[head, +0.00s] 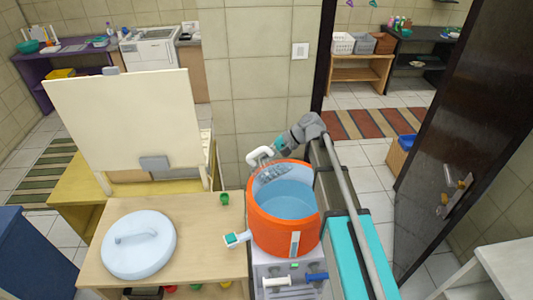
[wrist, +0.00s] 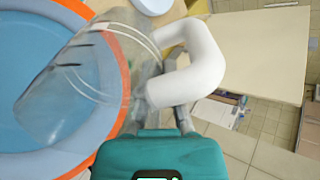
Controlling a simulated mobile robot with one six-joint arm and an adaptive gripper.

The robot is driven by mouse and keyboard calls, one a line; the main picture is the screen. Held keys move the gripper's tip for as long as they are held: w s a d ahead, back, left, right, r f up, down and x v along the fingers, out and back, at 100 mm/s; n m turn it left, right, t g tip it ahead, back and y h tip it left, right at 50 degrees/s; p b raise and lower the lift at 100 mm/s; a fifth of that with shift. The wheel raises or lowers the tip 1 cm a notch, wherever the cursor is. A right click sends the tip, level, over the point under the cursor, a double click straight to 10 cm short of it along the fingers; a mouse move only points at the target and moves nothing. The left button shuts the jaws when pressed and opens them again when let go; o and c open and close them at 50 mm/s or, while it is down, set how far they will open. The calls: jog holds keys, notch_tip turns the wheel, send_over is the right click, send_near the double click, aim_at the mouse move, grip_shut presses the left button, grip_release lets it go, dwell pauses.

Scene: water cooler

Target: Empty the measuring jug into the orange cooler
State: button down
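The orange cooler (head: 262,222) stands open on a grey dispenser base, with blue inside that looks like water. It also fills the left of the wrist view (wrist: 122,62). The clear measuring jug (head: 272,173) is tilted over the cooler's far rim, with its body above the opening. In the wrist view the jug (wrist: 85,85) lies nearly on its side, its white handle (wrist: 200,65) to the right. My gripper (wrist: 165,114) has its fingers closed around the handle's end; in the head view it is behind the rim (head: 276,149). I cannot tell if water is left in the jug.
A pale blue lid (head: 138,244) lies on the wooden table (head: 200,268) to the left. A small green cup (head: 224,198) and a white-and-teal item (head: 237,239) are beside the cooler. A cream board (head: 125,120) stands behind the table. A dark door (head: 450,120) is at right.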

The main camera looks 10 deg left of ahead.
jog(key=shift+r+h+p, duration=0.1)
jog(key=shift+h+p, duration=0.2)
jog(key=shift+p, duration=0.1)
jog(key=shift+s+a+h+p, duration=0.1)
jog(key=shift+a+h+p, duration=0.1)
jog(key=shift+h+p, duration=0.3)
jog(key=shift+a+t+h+p, duration=0.1)
jog(key=shift+t+h+p, duration=0.3)
jog(key=shift+p, duration=0.05)
jog(key=shift+f+h, duration=0.2)
jog(key=shift+h, duration=0.1)
jog(key=shift+a+f+h+p, duration=0.15)
jog(key=shift+f+h+p, duration=0.05)
jog(key=shift+h+p, duration=0.6)
jog(key=shift+f+t, duration=0.1)
jog(key=shift+t, duration=0.2)
jog(key=shift+f+t+h, duration=0.3)
jog(key=shift+f+h, duration=0.25)
jog(key=shift+h, duration=0.65)
